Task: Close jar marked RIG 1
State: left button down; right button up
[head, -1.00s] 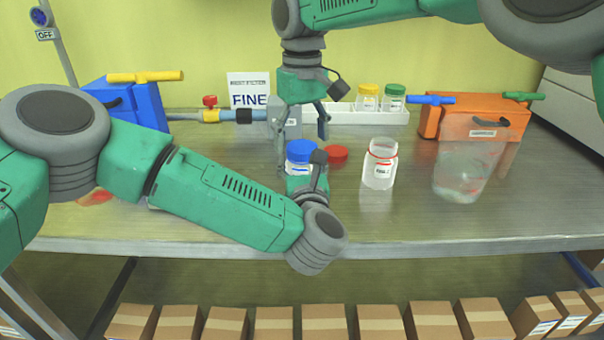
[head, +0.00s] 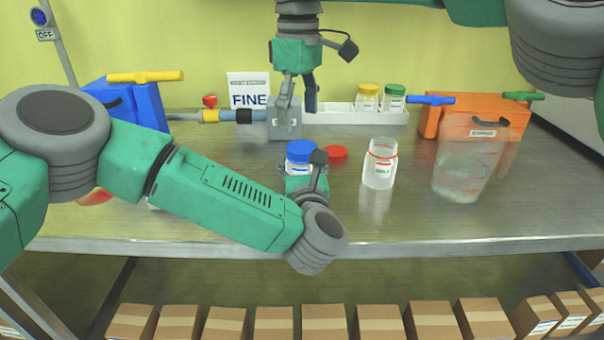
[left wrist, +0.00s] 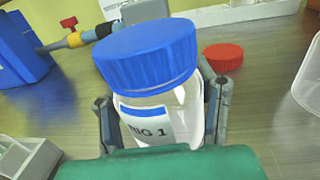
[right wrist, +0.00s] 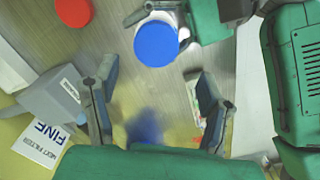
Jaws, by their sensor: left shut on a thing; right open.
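The jar marked RIG 1 (left wrist: 150,115) is clear, with its label facing my left wrist camera. A blue lid (left wrist: 148,55) sits on its mouth; how tightly cannot be told. My left gripper (left wrist: 165,120) is shut on the jar's body, one finger on each side. In the head view the jar's blue lid (head: 300,150) shows above my left gripper (head: 305,178). My right gripper (head: 298,105) is open and empty, above and behind the jar. In the right wrist view the blue lid (right wrist: 156,43) lies beyond my open fingers (right wrist: 155,95).
A red lid (head: 336,154) lies beside the jar. An open jar with a red ring (head: 380,165) and a clear container (head: 462,172) stand to the right. A white rack (head: 340,116) holds yellow- and green-lidded jars behind. A grey block (head: 285,122) is near my right gripper.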

aim_at(302, 146)
pick_arm(q)
jog(key=shift+f, duration=0.1)
pick_arm(e)
jog(key=shift+w+d+r+n, duration=0.3)
jog(key=shift+r+n, duration=0.25)
jog(key=shift+n, duration=0.25)
jog(key=shift+s+f, duration=0.1)
jog(key=shift+f, duration=3.95)
jog(key=c, duration=1.2)
jog(key=o, duration=1.3)
jog(key=shift+o, duration=0.2)
jog(key=shift+r, duration=0.1)
